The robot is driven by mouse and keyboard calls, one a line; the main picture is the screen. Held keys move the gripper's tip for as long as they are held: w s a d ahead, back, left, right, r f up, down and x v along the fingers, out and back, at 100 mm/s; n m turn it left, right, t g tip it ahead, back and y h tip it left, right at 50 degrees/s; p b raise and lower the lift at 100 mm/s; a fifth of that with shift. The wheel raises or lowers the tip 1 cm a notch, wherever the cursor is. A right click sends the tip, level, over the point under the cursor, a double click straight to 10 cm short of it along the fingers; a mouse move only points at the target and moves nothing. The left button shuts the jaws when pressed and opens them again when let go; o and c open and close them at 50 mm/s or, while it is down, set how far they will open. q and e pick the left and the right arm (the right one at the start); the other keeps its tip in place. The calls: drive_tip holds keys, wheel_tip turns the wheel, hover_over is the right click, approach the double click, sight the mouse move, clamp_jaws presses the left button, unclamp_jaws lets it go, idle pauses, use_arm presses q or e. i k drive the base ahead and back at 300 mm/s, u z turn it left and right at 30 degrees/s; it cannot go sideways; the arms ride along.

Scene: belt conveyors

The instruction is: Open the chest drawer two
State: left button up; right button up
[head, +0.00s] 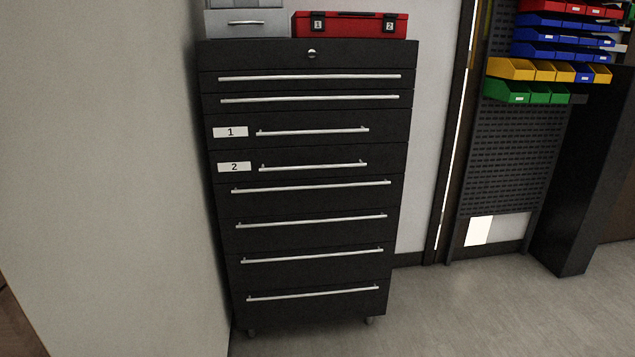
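A tall black drawer chest (300,227) stands against the wall in the head view. Its drawer two (340,155) carries a white label with the number 2 (234,167) and a short silver bar handle (313,166). This drawer is shut, flush with the others. Just above it is the drawer labelled 1 (230,132), also shut, with a similar short handle (312,131). Neither of my grippers is in view.
A red case (350,27) and a grey drawer box (245,24) sit on top of the chest. A pale wall (110,150) runs close along its left side. A rack with colored bins (525,70) stands at right. Bare floor (460,310) lies at lower right.

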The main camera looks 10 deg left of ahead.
sight(263, 164)
drive_tip(key=z, duration=0.15)
drive_tip(key=i, duration=1.9)
drive_tip(key=z, duration=2.15)
